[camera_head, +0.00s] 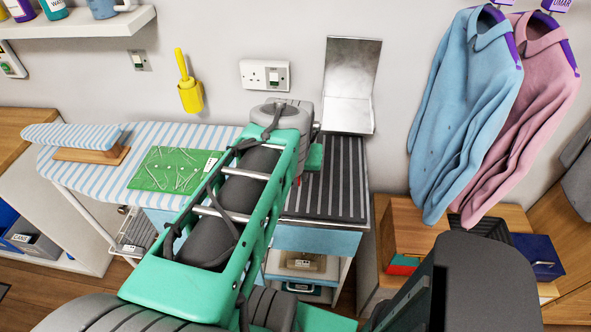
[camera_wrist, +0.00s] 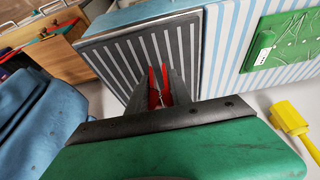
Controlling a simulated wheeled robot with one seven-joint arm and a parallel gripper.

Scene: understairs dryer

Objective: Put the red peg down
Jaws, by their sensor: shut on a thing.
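The red peg (camera_wrist: 153,84) shows in the wrist view between the dark fingers of my gripper (camera_wrist: 160,92). My gripper is shut on it, and the peg's two red prongs point away from my wrist. The peg is over the dark striped mat (camera_wrist: 110,57); I cannot tell whether it touches the mat. In the camera_head view my green and grey arm covers most of the gripper and the peg. The same striped mat (camera_head: 343,175) shows there to the right of my arm.
The blue-striped ironing board (camera_head: 85,180) adjoins the mat on the left, with a green pin mat (camera_head: 165,169) on it. A metal panel (camera_head: 350,85) stands behind the mat. Blue (camera_head: 455,110) and pink (camera_head: 520,120) shirts hang at right above a wooden box (camera_head: 405,230).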

